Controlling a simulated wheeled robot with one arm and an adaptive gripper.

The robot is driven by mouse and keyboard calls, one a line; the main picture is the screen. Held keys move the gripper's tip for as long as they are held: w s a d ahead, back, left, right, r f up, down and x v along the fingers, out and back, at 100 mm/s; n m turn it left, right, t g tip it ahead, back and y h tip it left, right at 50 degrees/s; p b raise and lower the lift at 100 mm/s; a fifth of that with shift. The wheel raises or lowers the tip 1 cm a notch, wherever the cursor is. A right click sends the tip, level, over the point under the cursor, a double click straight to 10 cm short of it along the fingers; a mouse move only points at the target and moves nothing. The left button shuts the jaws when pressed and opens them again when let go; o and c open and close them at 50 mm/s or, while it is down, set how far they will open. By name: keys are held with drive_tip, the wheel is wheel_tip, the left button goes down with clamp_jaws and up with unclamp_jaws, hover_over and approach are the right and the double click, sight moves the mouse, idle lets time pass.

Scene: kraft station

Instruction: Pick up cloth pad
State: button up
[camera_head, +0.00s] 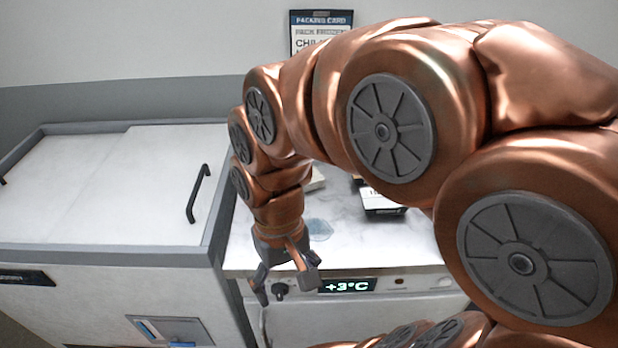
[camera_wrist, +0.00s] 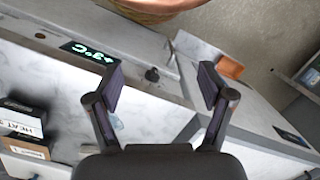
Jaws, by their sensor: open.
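A flat, pale blue-grey patch (camera_head: 319,229), likely the cloth pad, lies on the marble counter near its front edge. In the wrist view a small bluish bit (camera_wrist: 116,122) shows beside the left finger, mostly hidden by it. My gripper (camera_head: 285,290) is open and empty, pointing down in front of the counter's front edge, nearer than the patch and to its left. In the wrist view my gripper (camera_wrist: 162,86) has its fingers wide apart, with the counter edge and a dark knob (camera_wrist: 152,74) beyond them.
A dark box with a white label (camera_head: 380,203) stands behind the patch, partly hidden by my arm. The counter front carries a +3°C display (camera_head: 347,285). A white chest (camera_head: 80,170) with a black handle (camera_head: 197,193) stands at left. A packing card (camera_head: 318,28) hangs on the wall.

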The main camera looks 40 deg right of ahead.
drive_tip(key=shift+o, duration=1.1)
drive_tip(key=w+d+r+m, duration=0.1)
drive_tip(key=w+m, duration=0.1)
drive_tip(key=w, duration=0.3)
drive_tip(key=w+d+r+m+y, duration=0.1)
drive_tip(key=w+m, duration=0.1)
drive_tip(key=w, duration=0.3)
drive_tip(key=shift+w+d+r+m, duration=0.2)
drive_tip(key=shift+w+d+m, duration=0.05)
drive_tip(key=shift+w+m, duration=0.1)
drive_tip(key=m+t+y+p, duration=0.1)
drive_tip(key=m+t+y, duration=0.2)
drive_tip(key=m, duration=1.1)
hover_over(316, 174)
wheel_tip(316, 174, down, 5)
drive_tip(key=shift+r, duration=0.1)
drive_tip(key=shift+f+m+p, duration=0.25)
drive_tip(key=shift+f+p, duration=0.05)
drive_tip(key=shift+f, duration=0.1)
drive_tip(key=shift+p+x, duration=1.5)
drive_tip(key=shift+x, duration=1.75)
drive_tip(key=shift+w+a+f, duration=0.1)
drive_tip(key=shift+w+f, duration=0.1)
drive_tip(key=shift+f, duration=0.1)
drive_tip(key=shift+f, duration=0.25)
drive_tip(key=shift+c, duration=0.2)
